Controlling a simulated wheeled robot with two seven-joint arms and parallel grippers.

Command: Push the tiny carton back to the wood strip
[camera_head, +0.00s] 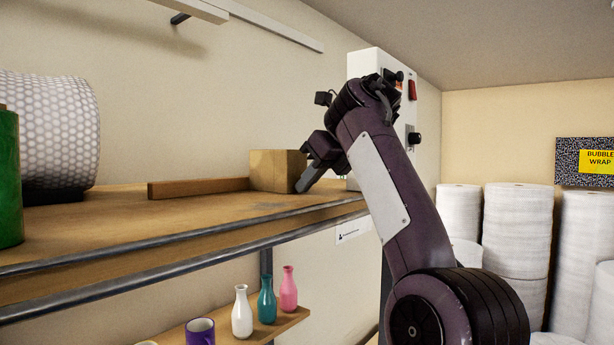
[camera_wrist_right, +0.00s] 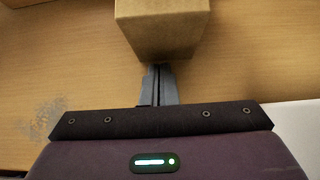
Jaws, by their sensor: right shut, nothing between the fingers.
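The tiny carton (camera_head: 276,171) is a plain brown box standing upright on the wooden shelf. The wood strip (camera_head: 200,187) lies along the shelf to its left; in the head view the carton's left side overlaps or meets the strip's right end, and I cannot tell whether they touch. My right gripper (camera_head: 303,186) is shut and empty, its fingertips low beside the carton's right side. In the right wrist view, the shut fingers (camera_wrist_right: 158,72) reach the lower edge of the carton (camera_wrist_right: 162,28), touching or nearly so. My left gripper is not in view.
The shelf top (camera_head: 110,218) is clear in front of the strip. A bubble-wrap roll (camera_head: 45,130) and a green roll (camera_head: 8,180) stand at the left. A metal rail (camera_head: 180,236) runs along the front edge. Bottles (camera_head: 242,313) and a purple mug (camera_head: 200,332) sit on a lower shelf.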

